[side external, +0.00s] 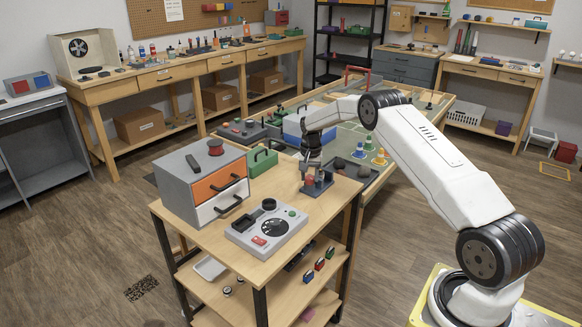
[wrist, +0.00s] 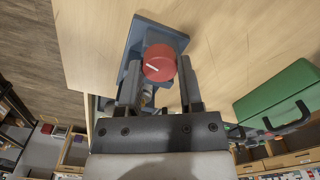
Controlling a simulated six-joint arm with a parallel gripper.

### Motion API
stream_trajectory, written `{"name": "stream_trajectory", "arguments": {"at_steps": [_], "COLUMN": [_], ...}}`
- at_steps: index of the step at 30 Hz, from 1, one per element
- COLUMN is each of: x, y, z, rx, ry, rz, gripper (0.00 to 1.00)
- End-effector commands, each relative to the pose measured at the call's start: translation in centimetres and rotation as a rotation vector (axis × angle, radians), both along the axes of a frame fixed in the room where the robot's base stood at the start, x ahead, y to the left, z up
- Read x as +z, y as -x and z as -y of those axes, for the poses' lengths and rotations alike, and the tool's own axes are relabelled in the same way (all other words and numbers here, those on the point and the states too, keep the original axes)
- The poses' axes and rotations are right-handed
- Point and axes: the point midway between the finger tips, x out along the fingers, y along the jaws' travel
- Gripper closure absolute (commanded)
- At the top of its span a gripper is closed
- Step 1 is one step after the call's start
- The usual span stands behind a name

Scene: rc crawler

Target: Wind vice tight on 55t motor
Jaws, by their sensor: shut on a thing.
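The vice has a blue-grey base (wrist: 132,42) and stands on the wooden bench top; it also shows in the side view (side external: 322,184). Its red knob (wrist: 159,62) has a white line across its face, slanted slightly. My gripper (wrist: 160,70) has one finger on each side of the red knob and is shut on it. In the side view my gripper (side external: 309,172) comes down on the vice from above. A small metallic part, perhaps the 55t motor, shows below the knob between the fingers (wrist: 149,93); it is mostly hidden.
A green toolbox (wrist: 277,97) stands right of the vice in the wrist view. On the same bench are a grey cabinet with orange and white drawers (side external: 205,182) and a grey dial box (side external: 266,229). Bare bench top lies between the dial box and the vice.

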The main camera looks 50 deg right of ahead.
Motion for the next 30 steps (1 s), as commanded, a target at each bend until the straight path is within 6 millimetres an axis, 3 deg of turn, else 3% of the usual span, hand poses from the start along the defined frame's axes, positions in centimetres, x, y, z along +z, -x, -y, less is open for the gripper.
{"name": "stream_trajectory", "arguments": {"at_steps": [10, 21, 30], "x": [0.04, 0.04, 0.05], "y": [0.00, 0.00, 0.00], "z": [0.00, 0.00, 0.01], "rx": [-0.020, -0.235, -0.265], "ry": [0.000, 0.000, 0.000], "rz": [0.000, 0.000, 0.000], "gripper": [1.00, 1.00, 1.00]}}
